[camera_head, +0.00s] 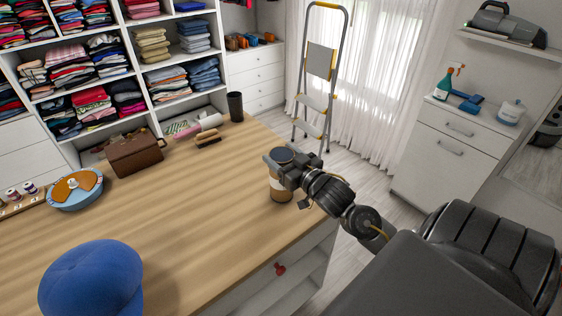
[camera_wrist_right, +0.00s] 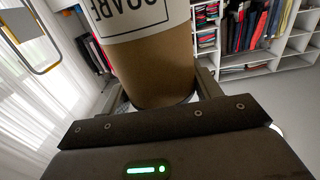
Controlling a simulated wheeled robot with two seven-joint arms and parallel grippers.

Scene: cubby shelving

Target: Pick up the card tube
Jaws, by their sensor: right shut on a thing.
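The card tube (camera_head: 281,189) is a brown cylinder with a dark top and a pale label, upright at the right edge of the wooden table. My right gripper (camera_head: 281,168) reaches it from the right and is shut on its upper part. In the right wrist view the tube (camera_wrist_right: 158,75) fills the space between the two fingers, its white label with black letters at the top of the picture. I cannot tell whether its bottom touches the table. My left gripper is not in view.
The wooden table (camera_head: 190,210) is largely clear around the tube.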

